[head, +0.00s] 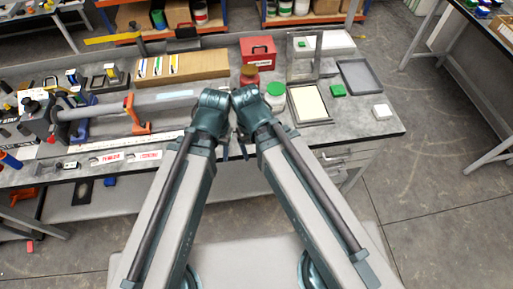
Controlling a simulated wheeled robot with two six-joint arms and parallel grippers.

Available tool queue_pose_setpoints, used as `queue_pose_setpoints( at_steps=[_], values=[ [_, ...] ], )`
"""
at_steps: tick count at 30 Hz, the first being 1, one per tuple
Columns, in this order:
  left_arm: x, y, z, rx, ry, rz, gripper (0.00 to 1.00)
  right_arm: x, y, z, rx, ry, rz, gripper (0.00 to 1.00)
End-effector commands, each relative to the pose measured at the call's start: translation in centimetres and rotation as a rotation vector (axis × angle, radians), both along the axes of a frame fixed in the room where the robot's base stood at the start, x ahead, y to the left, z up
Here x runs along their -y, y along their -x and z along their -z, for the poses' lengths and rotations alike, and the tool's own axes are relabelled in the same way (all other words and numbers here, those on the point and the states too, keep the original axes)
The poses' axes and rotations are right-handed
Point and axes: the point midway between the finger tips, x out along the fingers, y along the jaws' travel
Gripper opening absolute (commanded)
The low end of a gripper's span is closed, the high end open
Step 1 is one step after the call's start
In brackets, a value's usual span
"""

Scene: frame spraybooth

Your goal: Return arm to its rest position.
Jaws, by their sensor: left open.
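My two grey-and-teal arms reach up from the bottom of the head view and bend close together at the table's front edge. My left gripper (226,151) shows only as small dark parts below the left arm's bend. It is open, and I see nothing held in it. My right gripper (244,148) is mostly hidden behind the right arm, so its jaws cannot be made out.
The grey worktable (362,128) holds a red box (257,50), a red jar (249,77), a framed panel (309,104), a grey tray (359,76), a cardboard box (182,67) and a long clamped bar (165,101). Open floor (440,220) lies at right.

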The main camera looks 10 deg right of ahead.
Motion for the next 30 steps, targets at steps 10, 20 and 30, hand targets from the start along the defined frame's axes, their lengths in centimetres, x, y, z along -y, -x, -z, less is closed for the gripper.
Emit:
queue_pose_setpoints(
  at_steps=[10, 20, 30],
  values=[
    [0.0, 0.0, 2.5, 0.000, 0.000, -0.001, 0.50, 0.0, 0.0, 2.5, 0.000, -0.001, 0.005, 0.78],
    [0.0, 0.0, 3.9, 0.000, 0.000, -0.002, 0.50, 0.0, 0.0, 3.9, 0.000, -0.001, 0.006, 0.78],
    [0.0, 0.0, 3.9, 0.000, 0.000, -0.001, 0.50, 0.0, 0.0, 3.9, 0.000, -0.001, 0.007, 0.78]
  ],
)
